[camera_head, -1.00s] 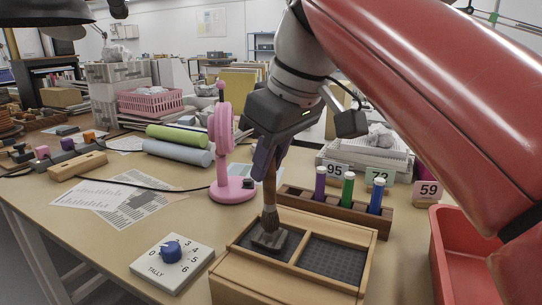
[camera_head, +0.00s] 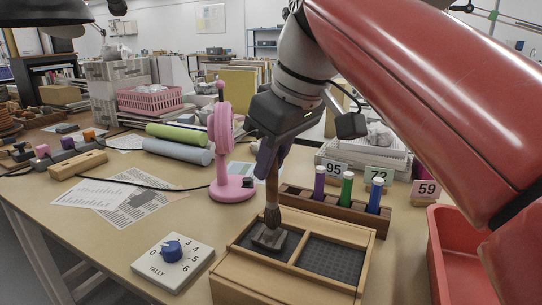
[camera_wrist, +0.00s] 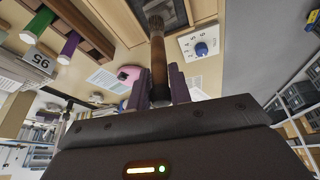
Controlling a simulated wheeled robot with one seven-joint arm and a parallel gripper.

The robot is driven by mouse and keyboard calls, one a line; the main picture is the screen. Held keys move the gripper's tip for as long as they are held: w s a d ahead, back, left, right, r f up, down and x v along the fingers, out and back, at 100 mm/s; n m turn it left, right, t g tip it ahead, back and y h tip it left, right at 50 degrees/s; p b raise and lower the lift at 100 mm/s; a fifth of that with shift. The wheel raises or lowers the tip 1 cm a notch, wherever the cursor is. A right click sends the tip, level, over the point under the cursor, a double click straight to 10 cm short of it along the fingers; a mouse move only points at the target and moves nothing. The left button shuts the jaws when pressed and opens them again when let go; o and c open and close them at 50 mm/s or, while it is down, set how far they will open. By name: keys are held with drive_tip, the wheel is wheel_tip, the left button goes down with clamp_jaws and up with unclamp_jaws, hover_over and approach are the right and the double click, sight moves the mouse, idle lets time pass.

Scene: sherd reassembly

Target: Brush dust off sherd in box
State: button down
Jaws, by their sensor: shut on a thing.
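My gripper (camera_head: 268,160) is shut on the wooden handle of a brush (camera_head: 272,190), which points down with dark bristles. The brush handle also shows between the purple fingers in the wrist view (camera_wrist: 158,55). A dark grey sherd (camera_head: 268,239) lies in the left compartment of a two-part wooden box (camera_head: 290,278). The bristle tips are at the sherd's upper edge in the head view; I cannot tell whether they touch it. The right compartment (camera_head: 333,262) looks empty, with a dark lining. Any dust on the sherd is too small to make out.
A wooden rack (camera_head: 335,208) with purple, green and blue tubes stands just behind the box. A pink stand (camera_head: 232,188) is behind left, and a tally dial (camera_head: 172,262) lies left. A red bin (camera_head: 462,262) is at right. Papers (camera_head: 115,195) lie on the table further left.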

wheel_tip(320, 180, up, 3)
drive_tip(key=p, duration=0.2)
drive_tip(key=shift+f+p, duration=0.2)
drive_tip(key=shift+p, duration=0.1)
drive_tip(key=shift+r, duration=1.7)
drive_tip(key=shift+r, duration=1.5)
